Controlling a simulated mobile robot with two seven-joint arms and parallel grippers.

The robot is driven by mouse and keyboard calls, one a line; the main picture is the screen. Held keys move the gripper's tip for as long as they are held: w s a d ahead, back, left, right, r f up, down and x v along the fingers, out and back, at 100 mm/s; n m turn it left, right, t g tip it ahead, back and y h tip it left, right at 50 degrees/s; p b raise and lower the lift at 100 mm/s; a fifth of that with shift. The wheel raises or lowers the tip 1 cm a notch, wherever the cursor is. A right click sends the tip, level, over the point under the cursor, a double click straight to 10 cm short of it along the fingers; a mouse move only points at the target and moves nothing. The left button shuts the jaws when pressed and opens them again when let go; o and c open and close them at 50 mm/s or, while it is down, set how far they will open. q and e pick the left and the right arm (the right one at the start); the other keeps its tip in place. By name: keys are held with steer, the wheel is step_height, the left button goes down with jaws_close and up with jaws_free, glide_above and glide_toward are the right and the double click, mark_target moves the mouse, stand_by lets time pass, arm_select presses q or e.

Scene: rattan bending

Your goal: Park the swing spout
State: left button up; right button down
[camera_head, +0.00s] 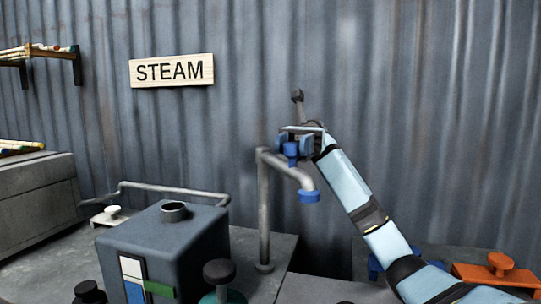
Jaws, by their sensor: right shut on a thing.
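The swing spout (264,205) is a grey pipe that stands upright on the worktop. At its top it bends into a short arm that slopes down to the right and ends in a blue nozzle (309,196). A small blue handle (291,150) rises from the spout's arm. My right gripper (297,145) is shut on this handle, and its arm reaches up from the lower right. The jaws partly hide the handle. My left gripper is not in view.
A dark boiler box (165,250) with a top opening stands left of the spout, with a pipe rail behind it. A dark knob (219,271) stands in front. An orange block (497,272) lies at right. A STEAM sign (172,71) hangs on the corrugated wall.

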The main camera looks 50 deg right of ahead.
steer(key=shift+s+d+n+g+h+b, duration=0.3)
steer(key=shift+d+n+g+h, duration=0.3)
steer(key=shift+d+g, duration=0.35)
steer(key=shift+s+d+n+g+h+b, duration=0.2)
steer(key=shift+s+d+n+g+h, duration=0.2)
steer(key=shift+d+n+g, duration=0.5)
steer(key=shift+a, duration=0.1)
steer(key=c, duration=0.6)
jaws_free()
steer(key=shift+r, duration=0.1)
step_height(320, 180, up, 20)
steer(key=p, duration=0.4)
